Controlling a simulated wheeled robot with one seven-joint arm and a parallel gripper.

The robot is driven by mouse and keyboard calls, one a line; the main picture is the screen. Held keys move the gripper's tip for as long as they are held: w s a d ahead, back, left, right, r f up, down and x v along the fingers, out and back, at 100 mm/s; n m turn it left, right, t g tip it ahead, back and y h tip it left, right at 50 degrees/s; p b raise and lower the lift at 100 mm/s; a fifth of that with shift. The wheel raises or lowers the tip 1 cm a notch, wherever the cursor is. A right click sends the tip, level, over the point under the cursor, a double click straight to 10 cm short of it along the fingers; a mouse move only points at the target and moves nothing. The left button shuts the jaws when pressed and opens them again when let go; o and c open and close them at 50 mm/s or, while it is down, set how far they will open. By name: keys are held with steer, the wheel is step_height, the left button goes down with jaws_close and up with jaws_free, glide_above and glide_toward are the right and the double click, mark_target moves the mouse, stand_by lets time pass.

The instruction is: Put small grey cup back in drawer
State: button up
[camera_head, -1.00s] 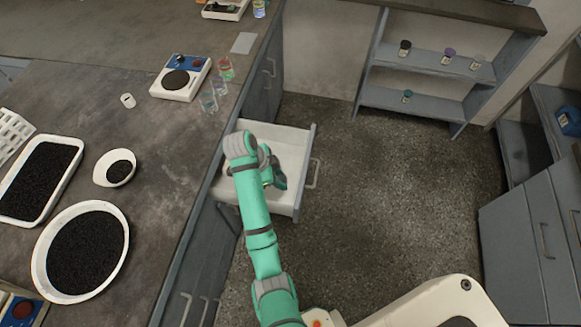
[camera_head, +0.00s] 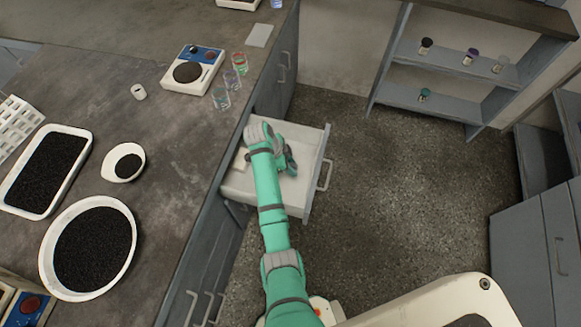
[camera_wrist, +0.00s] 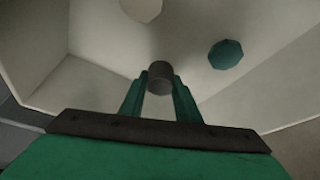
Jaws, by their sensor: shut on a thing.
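The small grey cup (camera_wrist: 160,76) shows in the wrist view as a dark grey cylinder between my fingertips. My gripper (camera_wrist: 160,90) is shut on it. The open white drawer (camera_head: 303,198) juts out from the bench's cabinet in the head view, and my gripper (camera_head: 287,165) is over its inside. In the wrist view the drawer's pale floor and walls (camera_wrist: 90,85) surround the cup. I cannot tell whether the cup touches the drawer floor. In the head view my arm hides the cup and part of the drawer.
A dark green round thing (camera_wrist: 226,54) and a pale round thing (camera_wrist: 142,8) lie in the drawer beyond the cup. The drawer handle (camera_head: 325,174) sticks out on the right. The bench (camera_head: 165,150) holds trays, a bowl and glass beakers. The floor right of the drawer is clear.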

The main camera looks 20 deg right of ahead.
steer(key=shift+s+f, duration=0.1)
steer(key=shift+f, duration=0.65)
steer(key=shift+d+f, duration=0.1)
steer(key=shift+f, duration=0.25)
steer(key=shift+s+d, duration=0.25)
steer(key=shift+d, duration=0.1)
steer(key=shift+a+f, duration=0.1)
steer(key=shift+f, duration=0.1)
steer(key=o, duration=1.1)
steer(key=shift+a, duration=0.15)
steer(key=shift+w, duration=0.15)
